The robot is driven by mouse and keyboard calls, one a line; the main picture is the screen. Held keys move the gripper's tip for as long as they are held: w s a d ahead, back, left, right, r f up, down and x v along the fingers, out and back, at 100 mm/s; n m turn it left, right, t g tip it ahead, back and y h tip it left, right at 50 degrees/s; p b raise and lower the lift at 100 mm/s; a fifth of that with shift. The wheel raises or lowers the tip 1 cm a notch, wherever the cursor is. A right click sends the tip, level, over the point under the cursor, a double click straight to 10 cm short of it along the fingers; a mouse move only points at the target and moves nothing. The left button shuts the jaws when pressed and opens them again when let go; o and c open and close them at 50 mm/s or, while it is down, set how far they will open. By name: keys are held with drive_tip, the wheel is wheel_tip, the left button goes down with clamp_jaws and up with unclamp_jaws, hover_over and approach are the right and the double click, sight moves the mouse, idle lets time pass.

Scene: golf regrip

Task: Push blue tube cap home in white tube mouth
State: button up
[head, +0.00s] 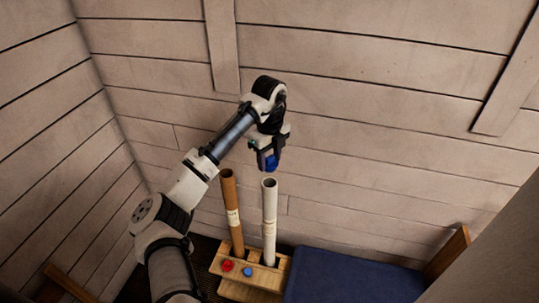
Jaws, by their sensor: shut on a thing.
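The white tube (269,222) stands upright in a wooden stand, its open mouth facing up. My gripper (269,168) is shut on the blue tube cap (271,163), pointing down just above the white tube's mouth. A small gap seems to show between the cap and the rim. The gripper fingers partly hide the cap, and I cannot tell from this one view how exactly it lines up with the mouth.
A brown tube (232,213) stands just left of the white tube in the wooden stand (262,281). A red disc (227,266) and a blue disc (248,271) show on the stand's front. A dark blue padded surface (350,277) lies to the right. Plank walls close in behind and left.

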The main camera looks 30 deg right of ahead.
sight(269, 169)
drive_tip(key=shift+f+b, duration=0.85)
drive_tip(key=shift+f, duration=1.5)
drive_tip(key=shift+p, duration=0.85)
drive_tip(key=shift+f+b, duration=0.6)
drive_tip(key=shift+f, duration=0.95)
drive_tip(key=o, duration=0.8)
drive_tip(key=shift+o, duration=0.2)
drive_tip(key=shift+r, duration=0.1)
wheel_tip(269, 169, up, 14)
drive_tip(key=shift+f+b, duration=0.2)
drive_tip(key=shift+b, duration=0.2)
